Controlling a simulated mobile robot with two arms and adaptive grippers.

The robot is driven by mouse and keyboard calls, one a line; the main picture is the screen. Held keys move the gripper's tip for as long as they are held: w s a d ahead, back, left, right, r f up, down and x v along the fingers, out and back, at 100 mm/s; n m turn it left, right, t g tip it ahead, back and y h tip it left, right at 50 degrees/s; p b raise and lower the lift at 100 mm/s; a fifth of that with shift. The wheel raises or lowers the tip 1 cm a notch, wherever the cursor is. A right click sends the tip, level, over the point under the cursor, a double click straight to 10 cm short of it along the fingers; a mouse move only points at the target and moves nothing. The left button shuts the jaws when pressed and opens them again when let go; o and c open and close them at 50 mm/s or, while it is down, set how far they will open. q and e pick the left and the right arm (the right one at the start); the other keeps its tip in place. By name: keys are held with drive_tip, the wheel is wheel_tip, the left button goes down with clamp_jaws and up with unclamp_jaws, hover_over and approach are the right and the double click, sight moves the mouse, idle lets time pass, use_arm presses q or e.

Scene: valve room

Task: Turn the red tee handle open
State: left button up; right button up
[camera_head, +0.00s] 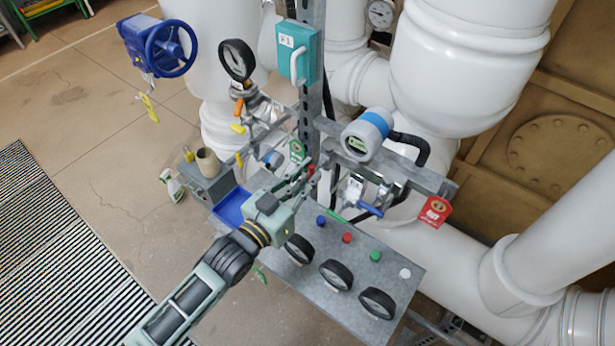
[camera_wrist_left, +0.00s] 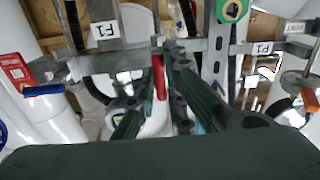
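The red tee handle (camera_wrist_left: 159,77) shows as a narrow upright red bar in the middle of the left wrist view. In the head view only a small red part (camera_head: 311,169) shows beside the fingertips. My left gripper (camera_head: 304,178) reaches the pipework above the panel. In the left wrist view its two green fingers (camera_wrist_left: 160,80) are apart, with the handle in line with the gap between them. I cannot tell whether either finger touches it. My right gripper is not in view.
A blue lever (camera_head: 370,210) and a red tag (camera_head: 435,211) are right of the gripper. A gauge panel (camera_head: 322,262) with several coloured buttons lies below. A blue tray (camera_head: 232,207) is left, a blue-capped transmitter (camera_head: 366,133) above right. An orange handle (camera_wrist_left: 312,100) shows at the wrist view's right.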

use_arm(q)
drive_tip(key=o, duration=0.4)
drive_tip(key=v, duration=1.2)
drive_tip(key=s+a+f+n+g+y+b, duration=0.1)
drive_tip(key=a+f+g+y+b, duration=0.2)
drive_tip(key=f, duration=1)
drive_tip(key=s+a+f+n+y+b, duration=0.15)
drive_tip(key=a+f, duration=0.45)
drive_tip(key=f, duration=0.8)
drive_tip(key=s+a+f+n+g+y+b, duration=0.15)
drive_tip(key=a+f+y, duration=0.25)
drive_tip(key=f, duration=0.9)
drive_tip(key=s+a+f+g+y+b, duration=0.1)
drive_tip(key=s+a+f+g+b, duration=0.2)
drive_tip(key=s+f, duration=1)
drive_tip(key=s+f+g, duration=0.2)
drive_tip(key=s+f, duration=0.1)
drive_tip(key=s, duration=0.2)
drive_tip(key=s+f+g+b, duration=0.1)
drive_tip(key=s+f+g, duration=0.1)
drive_tip(key=s+f, duration=0.2)
drive_tip(key=s+f+g+y, duration=0.1)
drive_tip(key=s+f, duration=0.3)
drive_tip(key=s, duration=0.4)
drive_tip(key=shift+s+d+n+g, duration=0.1)
drive_tip(key=shift+d+n+g, duration=0.2)
drive_tip(key=shift+g, duration=0.25)
